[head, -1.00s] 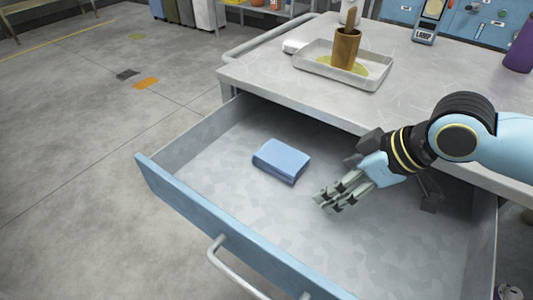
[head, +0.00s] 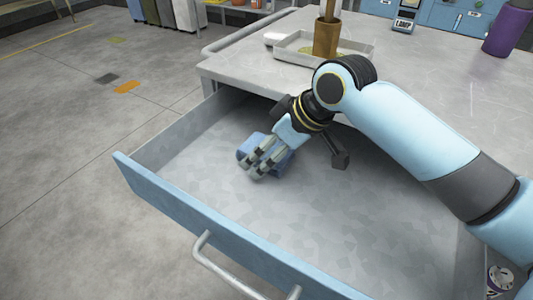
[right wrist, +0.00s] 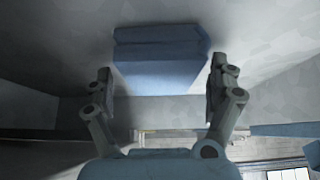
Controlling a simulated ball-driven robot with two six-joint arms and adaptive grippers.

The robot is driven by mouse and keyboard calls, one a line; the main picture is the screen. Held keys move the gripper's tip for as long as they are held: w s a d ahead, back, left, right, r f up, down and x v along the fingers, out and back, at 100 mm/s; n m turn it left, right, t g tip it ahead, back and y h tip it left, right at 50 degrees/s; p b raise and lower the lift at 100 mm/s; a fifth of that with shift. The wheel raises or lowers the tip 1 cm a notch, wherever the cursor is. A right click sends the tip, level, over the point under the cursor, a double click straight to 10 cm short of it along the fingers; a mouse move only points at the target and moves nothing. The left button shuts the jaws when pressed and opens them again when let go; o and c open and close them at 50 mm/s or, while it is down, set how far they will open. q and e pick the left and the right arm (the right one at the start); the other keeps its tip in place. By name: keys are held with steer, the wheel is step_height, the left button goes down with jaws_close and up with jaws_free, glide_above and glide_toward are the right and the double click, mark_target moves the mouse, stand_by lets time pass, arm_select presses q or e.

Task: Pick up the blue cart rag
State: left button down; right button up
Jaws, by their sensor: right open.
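The blue cart rag (head: 246,148) is a folded blue block lying on the floor of the open drawer (head: 330,225). My right gripper (head: 258,168) is over it in the head view and hides much of it. In the right wrist view the rag (right wrist: 160,58) lies ahead, between the lines of the two open fingers (right wrist: 160,85). The fingers are at its left and right sides near its closer edge. I cannot tell whether they touch it. My left gripper is not in view.
The drawer's walls and blue front (head: 210,225), with a metal handle (head: 225,270), surround the rag. Above is the cart top (head: 440,100) with a tray (head: 285,50) holding a brown cup (head: 326,38). A purple bottle (head: 507,30) stands at right. The rest of the drawer floor is clear.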

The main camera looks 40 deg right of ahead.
steer(key=shift+c, duration=0.2)
steer(key=c, duration=1.2)
steer(key=shift+r, duration=0.15)
